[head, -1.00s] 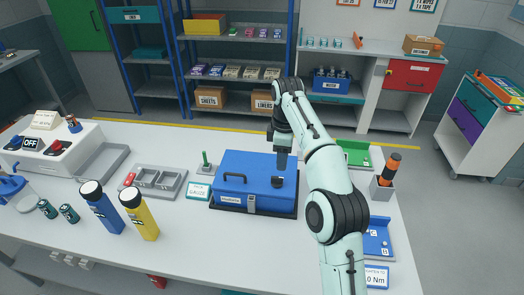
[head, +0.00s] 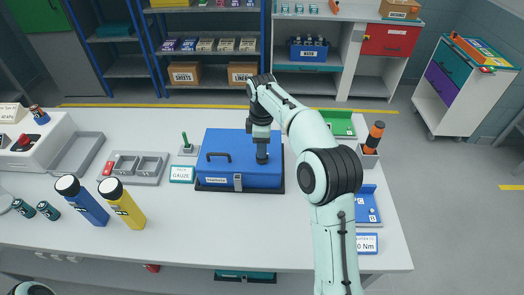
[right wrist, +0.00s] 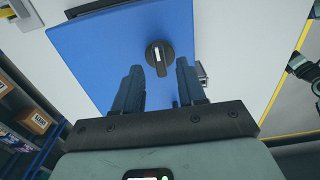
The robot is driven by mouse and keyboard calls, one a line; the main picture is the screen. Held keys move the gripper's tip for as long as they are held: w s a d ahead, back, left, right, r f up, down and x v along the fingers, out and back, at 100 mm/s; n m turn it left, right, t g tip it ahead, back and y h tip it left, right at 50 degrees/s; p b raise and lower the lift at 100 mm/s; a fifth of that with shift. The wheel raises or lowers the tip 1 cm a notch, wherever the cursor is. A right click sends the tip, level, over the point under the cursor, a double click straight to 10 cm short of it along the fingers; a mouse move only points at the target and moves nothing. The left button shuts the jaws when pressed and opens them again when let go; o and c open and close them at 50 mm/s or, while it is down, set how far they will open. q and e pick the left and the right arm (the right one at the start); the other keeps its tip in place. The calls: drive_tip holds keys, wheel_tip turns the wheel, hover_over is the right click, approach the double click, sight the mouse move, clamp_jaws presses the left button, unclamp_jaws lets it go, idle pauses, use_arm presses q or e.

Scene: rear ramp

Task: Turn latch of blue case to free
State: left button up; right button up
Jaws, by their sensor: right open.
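The blue case (head: 220,147) lies closed on the white table, with a carry handle on its lid and a silver clasp (head: 238,182) on its front. A round black turn latch (right wrist: 160,58) with a raised grip bar and a white mark sits on the lid. My right gripper (head: 262,158) is above the lid's right part and hides most of the latch in the head view. In the right wrist view its jaws (right wrist: 158,78) are open, one finger on each side of the latch, with gaps showing; contact cannot be seen. My left gripper is out of view.
A grey divided tray (head: 140,166), a gauze sign (head: 181,174) and a small green-handled item stand left of the case. Blue and yellow bottles (head: 122,203) stand front left. A green bin (head: 339,123) and a blue bin (head: 367,206) lie right.

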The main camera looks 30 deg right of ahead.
drive_tip(key=shift+f, duration=1.45)
clamp_jaws()
